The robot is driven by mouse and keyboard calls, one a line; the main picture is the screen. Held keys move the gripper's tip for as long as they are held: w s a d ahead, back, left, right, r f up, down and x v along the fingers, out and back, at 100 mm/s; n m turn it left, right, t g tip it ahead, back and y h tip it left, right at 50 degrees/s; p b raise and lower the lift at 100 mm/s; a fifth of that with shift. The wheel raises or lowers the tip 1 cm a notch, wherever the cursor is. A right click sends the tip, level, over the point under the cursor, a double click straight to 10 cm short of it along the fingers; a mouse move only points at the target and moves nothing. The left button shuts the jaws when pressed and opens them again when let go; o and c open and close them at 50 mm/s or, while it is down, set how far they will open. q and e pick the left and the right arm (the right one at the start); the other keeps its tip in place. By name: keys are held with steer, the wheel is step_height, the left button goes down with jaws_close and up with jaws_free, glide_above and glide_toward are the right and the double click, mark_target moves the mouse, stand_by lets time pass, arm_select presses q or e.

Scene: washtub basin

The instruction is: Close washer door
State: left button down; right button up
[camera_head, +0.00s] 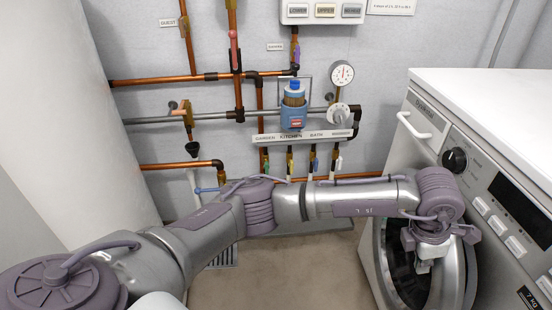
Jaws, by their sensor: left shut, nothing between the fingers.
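The white washer (480,85) stands at the right, with its control panel facing left and toward me. Its round door area, with a silver rim (462,280) and a dark middle (400,275), is at the lower right, cut off by the bottom edge. My left arm reaches across from the lower left. My left gripper (425,266) is shut and empty, pointing down in front of the round door area and hiding part of it. I cannot tell whether it touches the door, nor how far the door stands open. My right gripper is not in view.
Copper pipes (180,79), valves, a blue-topped meter (293,108) and a round gauge (342,73) are on the back wall. A large white rounded surface (80,110) fills the left side. Bare floor (290,275) lies below my arm, with a drain grate (225,257).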

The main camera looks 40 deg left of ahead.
arm_select(q)
steer(key=shift+w+d, duration=0.3)
steer(key=shift+d, duration=0.25)
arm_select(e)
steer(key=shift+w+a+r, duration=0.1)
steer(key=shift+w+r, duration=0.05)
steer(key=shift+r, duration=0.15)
arm_select(q)
steer(key=shift+r, duration=0.1)
